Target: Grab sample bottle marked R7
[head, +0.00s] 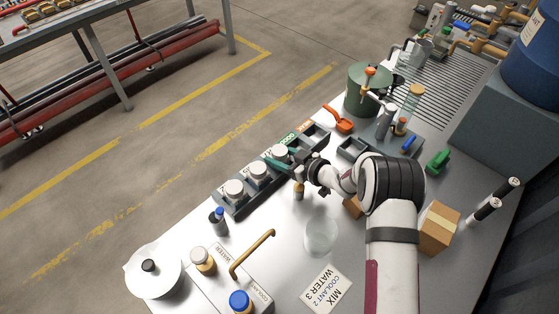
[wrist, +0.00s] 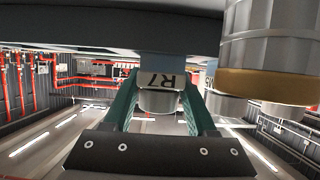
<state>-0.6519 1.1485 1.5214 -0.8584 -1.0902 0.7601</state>
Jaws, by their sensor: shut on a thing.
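The sample bottle marked R7 (wrist: 160,98) is a grey-white bottle with a pale label band, and its label reads upside down in the wrist view. My gripper (wrist: 163,110) has its two teal fingers on either side of it, shut on it. In the head view my gripper (head: 277,164) is at the dark rack (head: 240,206), by the white-topped bottle (head: 280,153) farthest along the row. The bottle still appears to stand in the rack. The fingers and wrist hide part of it.
Two more white-topped bottles (head: 258,171) stand in the rack beside it. A small bottle with a tan cap (head: 298,191) stands close to my gripper and looms large in the wrist view (wrist: 268,55). A clear beaker (head: 320,237) stands in front.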

